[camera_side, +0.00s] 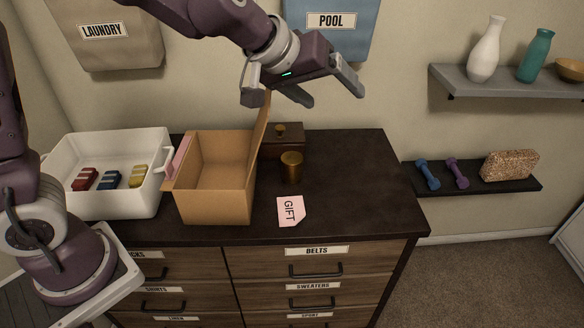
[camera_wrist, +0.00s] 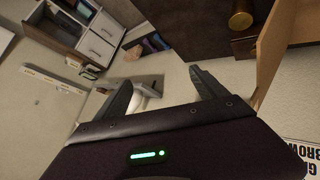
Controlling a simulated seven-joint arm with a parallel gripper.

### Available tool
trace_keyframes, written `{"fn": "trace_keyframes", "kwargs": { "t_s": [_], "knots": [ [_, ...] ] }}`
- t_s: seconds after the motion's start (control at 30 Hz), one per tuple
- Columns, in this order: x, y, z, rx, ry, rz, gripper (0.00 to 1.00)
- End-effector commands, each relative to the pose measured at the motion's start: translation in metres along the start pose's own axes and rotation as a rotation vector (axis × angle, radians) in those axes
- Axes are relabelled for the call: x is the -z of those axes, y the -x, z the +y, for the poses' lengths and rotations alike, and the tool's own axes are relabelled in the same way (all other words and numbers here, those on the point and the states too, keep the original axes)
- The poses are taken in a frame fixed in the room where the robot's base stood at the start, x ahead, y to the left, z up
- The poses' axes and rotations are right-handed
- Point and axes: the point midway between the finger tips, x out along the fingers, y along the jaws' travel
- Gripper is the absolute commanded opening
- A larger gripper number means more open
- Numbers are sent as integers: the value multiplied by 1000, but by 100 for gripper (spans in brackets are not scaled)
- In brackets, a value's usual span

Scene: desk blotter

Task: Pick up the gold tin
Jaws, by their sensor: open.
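The gold tin (camera_side: 291,167) is a small brass-coloured cylinder standing upright on the dark dresser top, right of the open cardboard box and in front of a dark wooden box.
The open cardboard box (camera_side: 215,205) has a raised flap close to the tin. A white bin (camera_side: 115,207) holds folded items at left. The dark wooden box (camera_side: 283,149) is behind the tin. The dresser top (camera_side: 365,180) is clear at right.

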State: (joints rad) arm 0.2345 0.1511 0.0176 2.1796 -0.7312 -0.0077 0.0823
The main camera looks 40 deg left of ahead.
Motion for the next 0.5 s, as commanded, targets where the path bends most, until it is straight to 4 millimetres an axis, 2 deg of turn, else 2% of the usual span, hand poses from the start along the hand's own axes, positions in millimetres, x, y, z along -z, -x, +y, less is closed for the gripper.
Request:
{"fn": "trace_keyframes", "kwargs": {
  "t_s": [0.03, 0.1, 0.17, 0.2, 0.27, 0.33, 0.4, 0.5],
  "knots": [
    [1, -49, -8, 63, 58, 34, 82],
    [2, -110, -33, 185, 133, 122, 82],
    [-9, -153, -65, 313, 170, 202, 82],
    [-18, -174, -89, 403, 179, 256, 82],
    [-35, -195, -125, 533, 176, 330, 82],
    [-53, -206, -160, 661, 155, 404, 82],
    [-66, -209, -185, 753, 132, 459, 82],
    [-74, -208, -203, 820, 113, 500, 82]
  ]
}}
